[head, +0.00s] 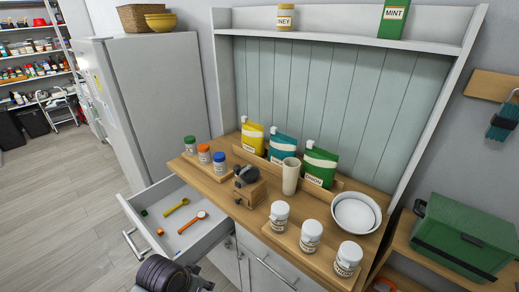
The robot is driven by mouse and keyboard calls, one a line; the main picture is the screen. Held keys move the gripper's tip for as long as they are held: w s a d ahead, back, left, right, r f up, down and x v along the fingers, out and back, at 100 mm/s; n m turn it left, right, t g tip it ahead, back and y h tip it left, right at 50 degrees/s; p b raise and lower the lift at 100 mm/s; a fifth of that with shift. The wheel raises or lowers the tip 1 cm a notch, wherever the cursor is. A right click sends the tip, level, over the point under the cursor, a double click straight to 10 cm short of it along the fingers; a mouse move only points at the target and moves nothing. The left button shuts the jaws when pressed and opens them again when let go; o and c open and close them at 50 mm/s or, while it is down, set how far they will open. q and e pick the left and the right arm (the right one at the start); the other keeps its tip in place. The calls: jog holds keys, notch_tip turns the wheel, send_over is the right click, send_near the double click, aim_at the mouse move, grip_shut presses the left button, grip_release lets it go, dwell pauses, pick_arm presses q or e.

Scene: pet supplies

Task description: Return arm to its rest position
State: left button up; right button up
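Neither of my grippers can be made out in the head view. A dark, rounded part, probably of my own arm, shows at the bottom edge, left of the middle, in front of the open drawer (150,190). No fingers show on it, and I cannot tell which arm it belongs to. The wooden counter (240,212) beyond it has no arm over it.
The drawer holds a yellow scoop (176,207) and an orange-and-white scoop (192,222). On the counter stand capped jars (279,216), pouches (320,166), a dark grinder-like device (246,176), a beige cylinder (290,176) and white bowls (356,213). A green box (463,238) stands right.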

pick_arm(q)
jog(key=shift+s+a+n+y, duration=0.7)
jog(key=shift+s+a+n, duration=0.5)
jog(key=shift+s+a, duration=1.2)
notch_tip(320, 180, down, 38)
jog(key=s+a+f+g+b, duration=0.1)
jog(key=s+a+b, duration=0.15)
jog(key=b, duration=0.25)
jog(key=s+a+f+b, duration=0.2)
jog(key=s+a+f, duration=0.2)
jog(key=s+f, duration=0.6)
jog(key=s+a+f+g+y+b, duration=0.1)
jog(key=s+a+f, duration=0.3)
jog(key=s+f, duration=0.6)
notch_tip(320, 180, down, 4)
jog(key=shift+r+m+b, duration=0.25)
jog(key=shift+m+b, duration=0.05)
jog(key=shift+b, duration=0.6)
pick_arm(e)
jog(key=w+d+f, duration=0.2)
jog(key=d+f, duration=0.4)
jog(key=f, duration=0.3)
jog(key=shift+w+d+f+h, duration=0.3)
jog(key=shift+w+d+h, duration=0.1)
jog(key=shift+d, duration=0.1)
pick_arm(q)
jog(key=shift+w+d, duration=0.1)
pick_arm(e)
jog(key=shift+s+a, duration=0.1)
jog(key=shift+a, duration=0.5)
